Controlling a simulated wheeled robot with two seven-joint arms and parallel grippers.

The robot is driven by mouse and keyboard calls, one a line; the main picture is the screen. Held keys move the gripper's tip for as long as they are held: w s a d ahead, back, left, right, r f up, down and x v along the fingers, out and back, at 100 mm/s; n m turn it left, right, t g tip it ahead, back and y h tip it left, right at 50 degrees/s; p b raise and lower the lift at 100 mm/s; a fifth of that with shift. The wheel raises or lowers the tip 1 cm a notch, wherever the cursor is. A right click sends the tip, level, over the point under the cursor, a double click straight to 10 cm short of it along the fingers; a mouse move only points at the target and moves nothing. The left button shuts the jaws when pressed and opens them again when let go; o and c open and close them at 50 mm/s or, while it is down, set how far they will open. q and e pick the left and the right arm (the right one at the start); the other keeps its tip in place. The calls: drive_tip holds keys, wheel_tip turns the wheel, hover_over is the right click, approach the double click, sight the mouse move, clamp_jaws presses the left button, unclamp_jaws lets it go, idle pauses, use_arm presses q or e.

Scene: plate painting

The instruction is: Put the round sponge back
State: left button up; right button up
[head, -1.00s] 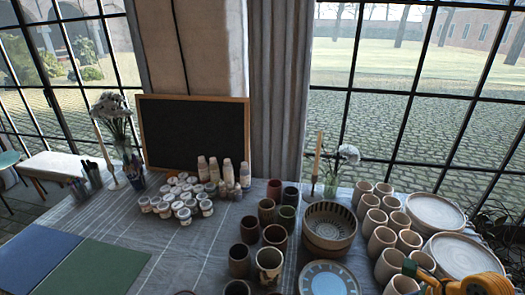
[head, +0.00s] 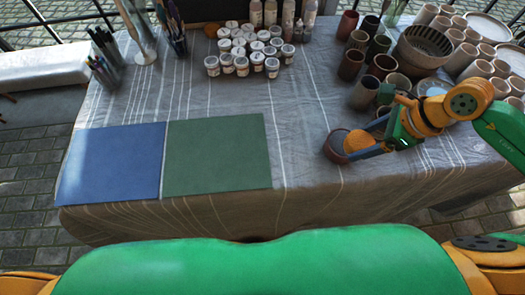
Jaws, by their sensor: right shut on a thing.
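My right gripper (head: 359,141) reaches in from the right over the front part of the table. Its blue-grey fingers are shut on a small orange-brown round thing, which looks like the round sponge (head: 357,141). The sponge is at the right side of a reddish-brown cup (head: 333,148); I cannot tell whether it is touching the cup, above it or partly inside it. My left gripper is not in view.
Blue (head: 110,160) and green (head: 217,155) mats lie at the left front of the table. Several white paint jars (head: 240,66) stand behind, with another orange round thing (head: 210,31) beside them. Cups and a bowl (head: 423,48) crowd the right back. The cloth between is clear.

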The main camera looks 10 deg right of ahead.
drive_tip(key=p, duration=0.5)
approach(289, 154)
drive_tip(key=a+f, duration=0.1)
drive_tip(key=w+a+f, duration=0.1)
drive_tip(key=f, duration=0.1)
drive_tip(key=shift+w, duration=0.1)
wheel_tip(289, 154, down, 2)
drive_tip(key=shift+d+f, duration=0.1)
drive_tip(key=shift+f, duration=0.2)
drive_tip(key=shift+f+b, duration=0.2)
drive_tip(key=shift+b, duration=0.1)
drive_tip(key=o, duration=1.2)
drive_tip(key=shift+r, duration=0.1)
